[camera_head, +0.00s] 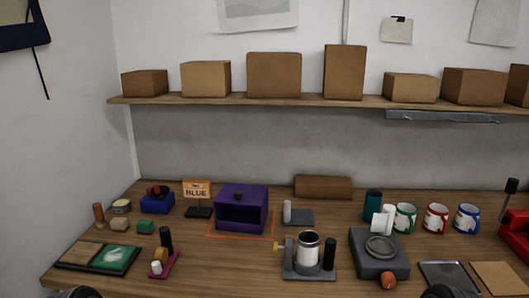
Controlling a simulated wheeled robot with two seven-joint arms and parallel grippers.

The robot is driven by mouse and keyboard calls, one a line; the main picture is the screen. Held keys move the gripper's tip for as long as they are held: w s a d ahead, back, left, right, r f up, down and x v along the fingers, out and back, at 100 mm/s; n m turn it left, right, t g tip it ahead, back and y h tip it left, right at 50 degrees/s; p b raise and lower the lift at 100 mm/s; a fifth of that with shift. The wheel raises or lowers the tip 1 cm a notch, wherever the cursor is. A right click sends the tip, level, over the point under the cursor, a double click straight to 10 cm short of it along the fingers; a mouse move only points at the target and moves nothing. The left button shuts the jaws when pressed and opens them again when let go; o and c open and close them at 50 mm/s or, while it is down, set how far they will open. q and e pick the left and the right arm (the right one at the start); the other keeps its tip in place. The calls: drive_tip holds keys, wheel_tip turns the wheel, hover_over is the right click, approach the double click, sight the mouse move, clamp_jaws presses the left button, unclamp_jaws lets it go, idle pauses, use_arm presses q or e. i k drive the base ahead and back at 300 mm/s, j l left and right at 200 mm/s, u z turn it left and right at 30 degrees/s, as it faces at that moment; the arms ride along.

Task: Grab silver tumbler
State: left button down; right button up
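The silver tumbler (308,250) stands upright on a grey base (310,273) near the front middle of the wooden table. It is a short shiny cylinder with a dark open top. A black upright cylinder (329,252) stands just to its right, and a small yellow piece (279,246) shows to its left. A dark tip of my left gripper (80,293) shows at the bottom left edge, and one of my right gripper (440,291) at the bottom right. Both are far from the tumbler and mostly cut off by the frame, so their fingers are hidden.
A grey block with a round metal dish (380,248) is right of the tumbler. An orange ball (388,280) lies in front of it. A purple box (241,209) stands behind left. Several mugs (436,218) are at the back right. Bare table (225,270) lies left of the tumbler.

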sight(309, 241)
drive_tip(key=j+z, duration=0.25)
drive_tip(key=z, duration=0.2)
drive_tip(key=j+z, duration=0.25)
drive_tip(key=z, duration=0.25)
drive_tip(key=j+z, duration=0.3)
drive_tip(key=z, duration=0.15)
